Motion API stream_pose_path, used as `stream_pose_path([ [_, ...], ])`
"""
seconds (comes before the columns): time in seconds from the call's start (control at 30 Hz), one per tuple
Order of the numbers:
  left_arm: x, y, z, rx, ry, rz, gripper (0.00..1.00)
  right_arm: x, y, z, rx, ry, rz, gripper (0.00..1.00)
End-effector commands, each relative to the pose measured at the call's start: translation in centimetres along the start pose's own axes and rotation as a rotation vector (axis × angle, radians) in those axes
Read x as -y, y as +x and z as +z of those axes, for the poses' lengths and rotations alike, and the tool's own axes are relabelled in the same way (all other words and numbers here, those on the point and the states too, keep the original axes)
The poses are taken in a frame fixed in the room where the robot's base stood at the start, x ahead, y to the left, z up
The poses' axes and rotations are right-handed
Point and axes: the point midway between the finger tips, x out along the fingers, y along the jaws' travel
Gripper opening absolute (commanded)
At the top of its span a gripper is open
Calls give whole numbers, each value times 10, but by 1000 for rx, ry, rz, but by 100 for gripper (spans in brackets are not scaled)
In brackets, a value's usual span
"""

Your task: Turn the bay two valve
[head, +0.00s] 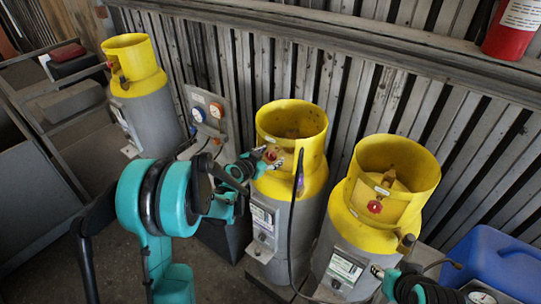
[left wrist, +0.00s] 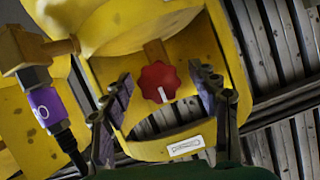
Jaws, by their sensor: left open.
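The middle grey cylinder with a yellow collar (head: 292,118) has a red valve knob (head: 270,156) in its collar opening. I cannot read a bay number on it. My left gripper (head: 272,159) is at this opening. In the left wrist view the red lobed knob (left wrist: 159,82) with a white mark sits between the open fingers of the left gripper (left wrist: 160,95), with gaps visible on both sides. A purple connector (left wrist: 45,105) on a black hose is left of the collar. My right gripper (head: 380,273) is low by the right cylinder; its jaws are unclear.
A right cylinder (head: 392,170) with a red knob (head: 375,206) and a far-left cylinder (head: 135,62) flank the middle one. A gauge panel (head: 209,114) stands behind. A blue container (head: 495,262) is at lower right, and a corrugated wall (head: 345,80) closes the back.

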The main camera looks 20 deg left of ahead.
Motion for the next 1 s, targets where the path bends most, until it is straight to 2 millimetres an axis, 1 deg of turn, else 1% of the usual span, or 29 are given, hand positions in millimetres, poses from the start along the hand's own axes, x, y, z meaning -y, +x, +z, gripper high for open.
stream_pose_path([
  [0.2, 0, 1, 0, 0, 0, 0, 60, 0, 0, 0, 0, 0, 0, 40],
  [0.23, 0, 1, 0, 0, 0, 0, 55, 0, 0, 0, 0, 0, 0, 40],
  [0.27, 0, 1, 0, 0, 0, 0, 47, 0, 0, 0, 0, 0, 0, 40],
  [0.3, 0, 0, 0, 0, 0, 0, 36, 0, 0, 0, 0, 0, 0, 40],
  [0.37, 0, 0, 0, 0, 0, 0, 20, 0, 0, 0, 0, 0, 0, 40],
  [0.4, 0, 0, 0, 0, 0, 0, 10, 0, 0, 0, 0, 0, 0, 40],
  [0.77, 0, 1, 1, 1, -26, 11, 9, 0, 3, 2, 0, 0, 0, 40],
  [1.0, 1, 1, 3, 0, -143, 57, 9, 0, 14, 10, 0, 0, 0, 40],
])
